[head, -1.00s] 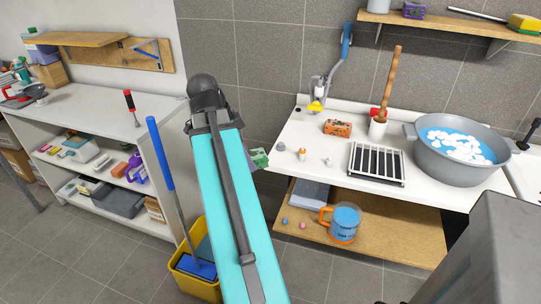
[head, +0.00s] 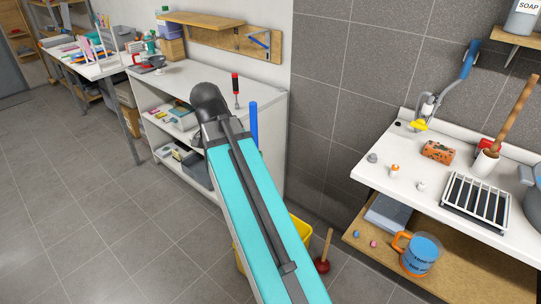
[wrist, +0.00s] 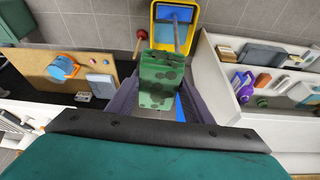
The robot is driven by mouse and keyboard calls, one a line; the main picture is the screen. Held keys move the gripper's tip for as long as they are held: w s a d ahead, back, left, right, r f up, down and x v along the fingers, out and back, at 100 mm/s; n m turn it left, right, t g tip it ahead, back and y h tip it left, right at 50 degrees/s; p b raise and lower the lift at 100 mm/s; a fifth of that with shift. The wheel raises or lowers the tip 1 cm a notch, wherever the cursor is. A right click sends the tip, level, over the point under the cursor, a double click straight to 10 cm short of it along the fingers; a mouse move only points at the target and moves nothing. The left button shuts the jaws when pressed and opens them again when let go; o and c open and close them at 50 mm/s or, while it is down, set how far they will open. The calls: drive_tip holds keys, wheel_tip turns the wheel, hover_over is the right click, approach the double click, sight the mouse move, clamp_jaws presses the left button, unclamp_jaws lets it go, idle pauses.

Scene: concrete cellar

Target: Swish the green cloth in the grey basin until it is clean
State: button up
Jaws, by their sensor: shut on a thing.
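The green cloth (wrist: 162,72) is in the wrist view, a block-like green piece with several dark spots on it. My gripper (wrist: 160,106) is shut on it, with a finger on each side. In the head view my own arm hides the gripper and the cloth. The grey basin (head: 532,207) is cut off by the right edge of the head view, on the white counter. Only a sliver of its wall shows, and its inside is barely visible. The cloth is well away from the basin.
A measuring jug (head: 420,255) stands on the shelf below. A yellow bucket (head: 302,229) and a plunger (head: 322,265) stand on the floor. Open floor lies left.

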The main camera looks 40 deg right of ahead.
drive_tip(key=w+a+n+t+y, duration=0.2)
drive_tip(key=w+a+n, duration=0.5)
drive_tip(key=a, duration=0.3)
drive_tip(key=w+a+n+t+y, duration=0.2)
drive_tip(key=w+a+n, duration=0.4)
drive_tip(key=a+n, duration=0.3)
drive_tip(key=shift+w+a+r+n, duration=0.15)
drive_tip(key=shift+w+a+n, duration=0.2)
drive_tip(key=shift+a, duration=0.9)
